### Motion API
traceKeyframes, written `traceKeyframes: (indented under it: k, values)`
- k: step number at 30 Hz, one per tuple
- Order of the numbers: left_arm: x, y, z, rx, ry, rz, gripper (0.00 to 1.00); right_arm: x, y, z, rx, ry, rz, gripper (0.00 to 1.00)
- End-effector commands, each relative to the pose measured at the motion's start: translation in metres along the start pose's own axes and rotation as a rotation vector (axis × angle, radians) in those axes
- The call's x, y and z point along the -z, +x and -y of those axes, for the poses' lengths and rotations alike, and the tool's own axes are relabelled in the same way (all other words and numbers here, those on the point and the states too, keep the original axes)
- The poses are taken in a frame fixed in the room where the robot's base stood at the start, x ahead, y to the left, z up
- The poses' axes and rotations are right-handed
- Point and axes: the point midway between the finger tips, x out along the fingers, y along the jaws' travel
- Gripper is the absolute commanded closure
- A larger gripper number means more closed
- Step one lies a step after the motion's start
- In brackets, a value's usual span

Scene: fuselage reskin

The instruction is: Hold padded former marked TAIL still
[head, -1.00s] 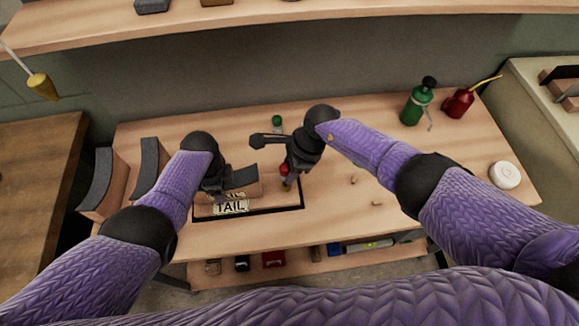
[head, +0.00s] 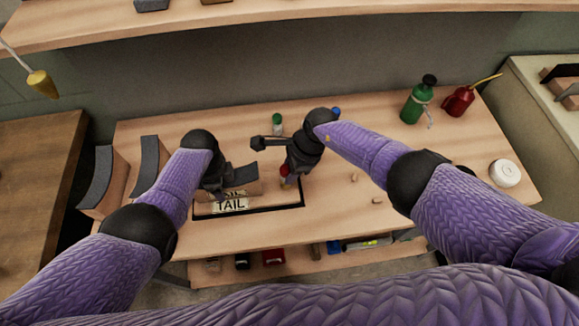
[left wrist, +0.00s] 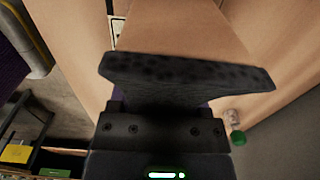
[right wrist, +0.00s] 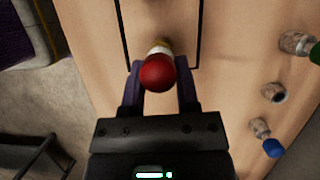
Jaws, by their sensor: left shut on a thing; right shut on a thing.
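The padded former marked TAIL (head: 243,187) lies in the black-outlined area of the bench, with a TAIL label at its front. My left gripper (head: 216,187) is shut on its left part; the jaws partly hide it. In the left wrist view, its dark speckled pad (left wrist: 190,72) spans the jaws. My right gripper (head: 287,176) is just right of the former, shut on a small red-topped item (head: 284,170). In the right wrist view this item shows a round red top (right wrist: 157,74) with white and yellow below, between the fingers.
Two more padded formers (head: 104,182) stand at the left. A green-capped bottle (head: 277,123) stands behind the grippers. A green bottle (head: 415,104), red oil can (head: 458,101) and white round item (head: 505,173) are at the right. Small pegs lie on the bench right of the right gripper.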

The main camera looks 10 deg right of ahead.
Motion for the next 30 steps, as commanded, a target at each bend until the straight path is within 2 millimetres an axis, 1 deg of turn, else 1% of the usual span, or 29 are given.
traceKeyframes:
  k: [24,25,26,27,29,30]
  values:
    - [0.0,0.0,0.0,0.001,0.0,-0.001,1.0,0.005,0.015,0.0,0.0,0.001,0.0,1.0]
    - [0.0,0.0,0.0,0.001,0.0,-0.001,1.0,0.006,0.015,0.0,0.001,0.001,0.0,0.56]
    - [0.0,0.0,0.0,0.001,0.0,-0.001,1.0,0.006,0.015,0.0,0.001,0.0,0.0,0.5]
    - [0.0,0.0,0.0,0.001,0.0,-0.001,1.0,0.006,0.015,0.0,0.001,0.0,0.0,0.42]
    - [0.0,0.0,0.0,0.001,0.0,-0.001,1.0,0.006,0.015,0.0,0.001,0.0,0.0,0.29]
    - [0.0,0.0,0.0,0.001,0.0,-0.001,1.0,0.006,0.015,0.0,0.001,0.0,0.0,0.2]
